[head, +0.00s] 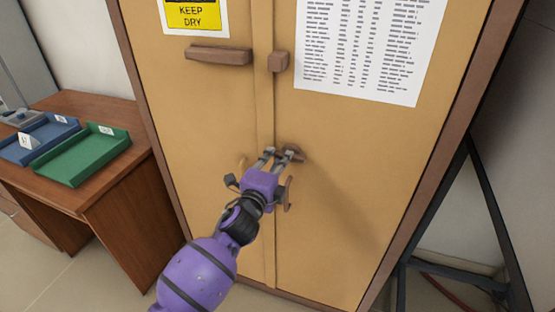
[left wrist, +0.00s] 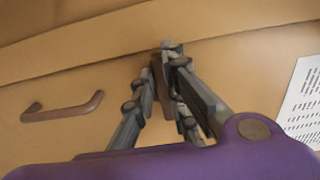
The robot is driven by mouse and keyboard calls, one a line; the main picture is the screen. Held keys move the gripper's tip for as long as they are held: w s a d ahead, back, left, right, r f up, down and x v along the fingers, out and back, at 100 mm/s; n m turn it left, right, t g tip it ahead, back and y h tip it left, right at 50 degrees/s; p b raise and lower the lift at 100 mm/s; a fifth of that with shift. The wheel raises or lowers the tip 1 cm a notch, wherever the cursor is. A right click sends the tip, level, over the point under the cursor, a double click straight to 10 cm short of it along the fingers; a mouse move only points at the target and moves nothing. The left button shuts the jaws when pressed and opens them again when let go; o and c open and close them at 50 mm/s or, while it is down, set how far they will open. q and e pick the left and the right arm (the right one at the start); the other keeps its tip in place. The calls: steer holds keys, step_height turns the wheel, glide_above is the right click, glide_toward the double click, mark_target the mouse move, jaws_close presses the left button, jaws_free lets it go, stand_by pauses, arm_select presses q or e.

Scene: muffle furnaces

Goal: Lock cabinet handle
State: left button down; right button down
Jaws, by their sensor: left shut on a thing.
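A tan two-door cabinet (head: 210,130) with a brown frame fills the middle of the head view. My left gripper (head: 281,155) reaches the doors near the centre seam. It is shut on a small brown cabinet handle (head: 297,154), which also shows between the fingers (left wrist: 170,62) in the left wrist view (left wrist: 160,82). The fingers hide part of this handle, so I cannot tell its full angle. A curved brown pull handle (head: 288,194) is beside the gripper on the right door. My right gripper is not in view.
Higher up are a brown bar (head: 218,55) and a brown block (head: 278,62). A printed sheet (head: 365,45) and a yellow sign (head: 193,14) are on the doors. A wooden desk (head: 110,190) with green (head: 85,155) and blue (head: 38,138) trays stands left. A dark metal frame (head: 490,200) is right.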

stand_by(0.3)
arm_select(q)
steer(key=c, duration=1.8)
jaws_free()
steer(key=shift+o, duration=0.2)
steer(key=shift+s, duration=0.15)
steer(key=v, duration=1.1)
steer(key=shift+s, duration=0.3)
steer(key=shift+a, duration=0.1)
